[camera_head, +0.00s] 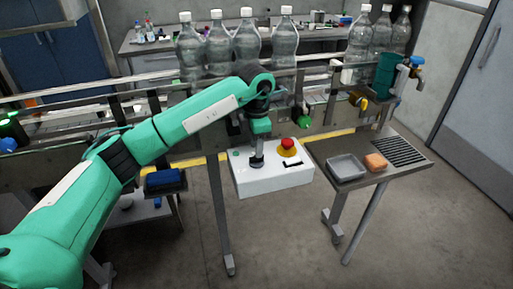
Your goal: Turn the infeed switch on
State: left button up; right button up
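A white control box (275,182) is mounted at the front of the conveyor line, in the middle of the view. It carries a red mushroom button on a yellow base (288,148), a small green button (236,154) and a black slot-like part (293,163). I cannot tell which control is the infeed switch; one may be hidden behind my gripper. My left gripper (257,161) points down at the box top, between the green and red buttons. Its fingers are small and dark, and contact is unclear. My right gripper is out of view.
Several clear bottles (284,38) stand on the conveyor behind the box. A side table (409,172) at right holds a grey tray (346,167) and an orange sponge-like block (376,161). A blue bin (165,181) sits left of the box. Floor in front is clear.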

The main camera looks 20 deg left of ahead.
pick_arm(q)
jog(key=shift+f, duration=1.55)
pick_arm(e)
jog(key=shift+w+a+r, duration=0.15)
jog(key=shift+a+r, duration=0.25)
pick_arm(q)
jog(key=shift+c, duration=0.2)
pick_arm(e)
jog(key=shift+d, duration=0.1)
pick_arm(q)
grip_shut()
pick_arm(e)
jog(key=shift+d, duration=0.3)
